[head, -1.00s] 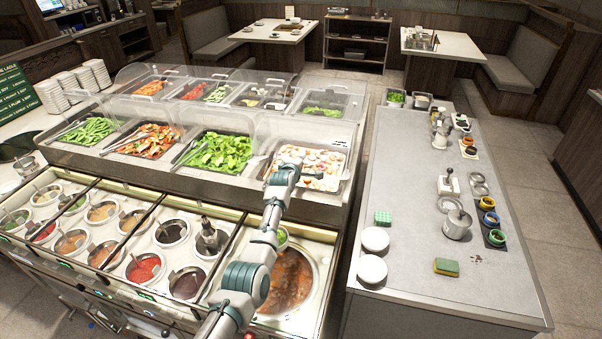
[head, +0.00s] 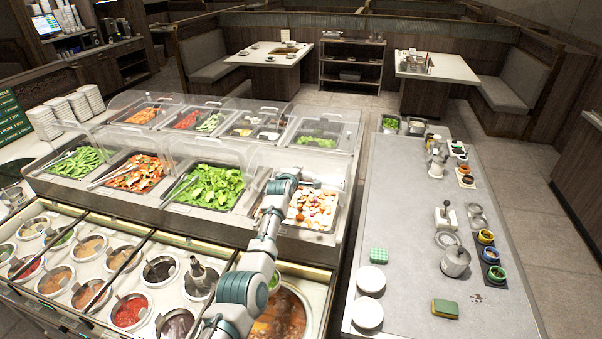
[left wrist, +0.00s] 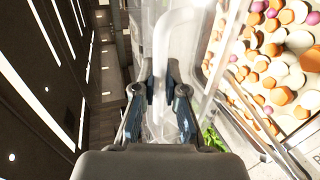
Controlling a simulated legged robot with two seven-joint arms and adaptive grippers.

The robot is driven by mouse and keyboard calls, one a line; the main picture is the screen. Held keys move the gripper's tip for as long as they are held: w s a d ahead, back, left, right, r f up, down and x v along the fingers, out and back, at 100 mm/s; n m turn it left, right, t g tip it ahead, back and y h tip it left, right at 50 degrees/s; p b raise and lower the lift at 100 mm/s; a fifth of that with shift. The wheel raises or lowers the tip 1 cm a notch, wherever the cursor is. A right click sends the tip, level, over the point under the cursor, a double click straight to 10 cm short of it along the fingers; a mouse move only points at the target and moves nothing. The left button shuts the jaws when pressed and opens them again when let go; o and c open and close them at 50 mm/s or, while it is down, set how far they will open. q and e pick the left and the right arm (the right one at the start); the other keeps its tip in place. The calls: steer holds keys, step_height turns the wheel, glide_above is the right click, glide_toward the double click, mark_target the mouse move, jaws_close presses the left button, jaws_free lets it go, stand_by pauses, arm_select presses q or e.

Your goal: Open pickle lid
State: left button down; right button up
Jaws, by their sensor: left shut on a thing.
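The pickle tray (head: 316,207) in the head view holds orange and white slices and sits at the right end of the front row. The slices (left wrist: 275,60) also show at the right of the left wrist view. My left gripper (head: 312,184) is over the far part of the tray. In the left wrist view my left gripper (left wrist: 158,88) is shut on the pale, see-through handle (left wrist: 163,45) of the clear pickle lid. Most of the lid's outline is too faint to tell in the head view. My right gripper is not in view.
A tray of green leaves (head: 209,186) lies left of the pickles. Sauce wells (head: 130,312) and a soup pot (head: 287,320) lie in front, under my left arm. The grey counter (head: 400,215) stands to the right, with white plates (head: 369,280) at its near left.

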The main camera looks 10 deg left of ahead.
arm_select(q)
steer(key=shift+a, duration=0.35)
steer(key=c, duration=1.6)
jaws_free()
steer(key=shift+c, duration=0.2)
steer(key=shift+o, duration=0.8)
steer(key=shift+a, duration=0.15)
steer(key=shift+a+f, duration=0.1)
steer(key=shift+a, duration=0.1)
